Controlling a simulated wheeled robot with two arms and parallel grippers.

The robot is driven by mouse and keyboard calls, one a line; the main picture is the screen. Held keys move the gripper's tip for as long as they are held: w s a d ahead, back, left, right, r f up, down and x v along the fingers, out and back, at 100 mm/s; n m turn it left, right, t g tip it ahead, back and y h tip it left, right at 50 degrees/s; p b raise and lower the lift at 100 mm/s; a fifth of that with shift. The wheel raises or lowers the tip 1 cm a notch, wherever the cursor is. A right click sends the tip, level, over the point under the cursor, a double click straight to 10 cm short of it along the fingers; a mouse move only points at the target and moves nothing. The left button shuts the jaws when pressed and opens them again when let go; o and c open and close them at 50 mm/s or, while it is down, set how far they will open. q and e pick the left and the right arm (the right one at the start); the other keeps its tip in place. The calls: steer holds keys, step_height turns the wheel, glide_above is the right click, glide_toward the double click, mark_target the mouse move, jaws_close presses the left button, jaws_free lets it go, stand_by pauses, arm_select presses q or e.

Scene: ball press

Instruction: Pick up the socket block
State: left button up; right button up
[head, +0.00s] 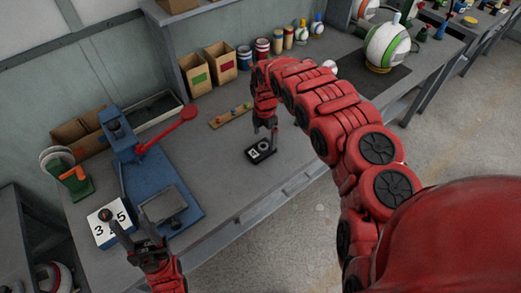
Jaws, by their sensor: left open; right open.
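A small black block (261,151) with pale markings and a round ring on its top lies on the grey bench; it looks like the socket block. My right gripper (265,129) is open and points down just above it; whether a finger touches the block cannot be told. My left gripper (131,224) is open near the front left of the bench, between a white numbered block (103,232) and the press plate. A dark round knob or ball shows on top of the white block.
A blue press (123,143) with a red lever (176,124) stands on the left of the bench. Cardboard bins (221,68), cans and bottles line the back. A wooden strip (230,116) lies behind the black block. Bare bench lies between press and black block.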

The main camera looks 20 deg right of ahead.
mark_target(264, 147)
steer(key=shift+a+f, duration=0.1)
steer(key=shift+f, duration=0.15)
step_height(264, 147, down, 3)
steer(key=shift+p, duration=0.75)
steer(key=shift+f, duration=0.7)
steer(key=shift+c, duration=0.3)
steer(key=c, duration=1.1)
steer(key=shift+r, duration=0.15)
